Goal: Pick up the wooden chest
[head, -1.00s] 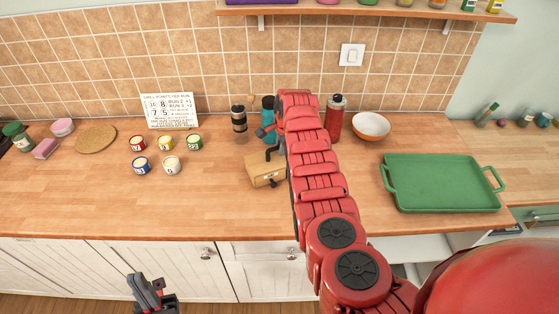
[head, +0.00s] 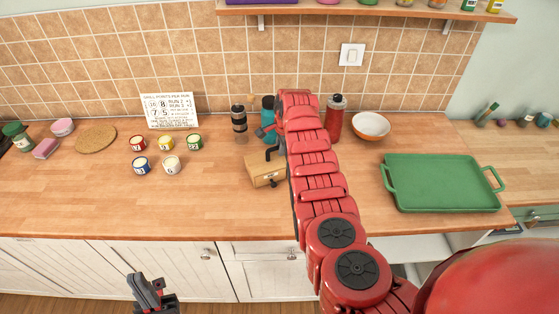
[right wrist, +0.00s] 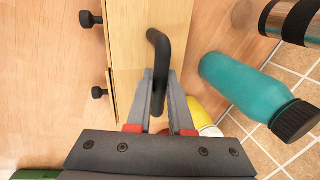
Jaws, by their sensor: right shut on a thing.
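The wooden chest (head: 267,172) is a small light-wood box with dark knobs and a bent black handle on top. In the head view it stands on the counter, left of my right arm, which hides part of it. In the right wrist view the chest (right wrist: 130,70) is close, and my right gripper (right wrist: 160,88) is shut on its black handle (right wrist: 160,48). The right gripper is mostly hidden by the arm in the head view. My left gripper (head: 150,296) is low at the bottom left, in front of the cabinets and away from the chest; its jaw opening is unclear.
A red bottle (head: 335,118), bowl (head: 371,127) and green tray (head: 440,185) are to the right. Several small cans stand left. The counter (head: 215,205) left of the chest is clear.

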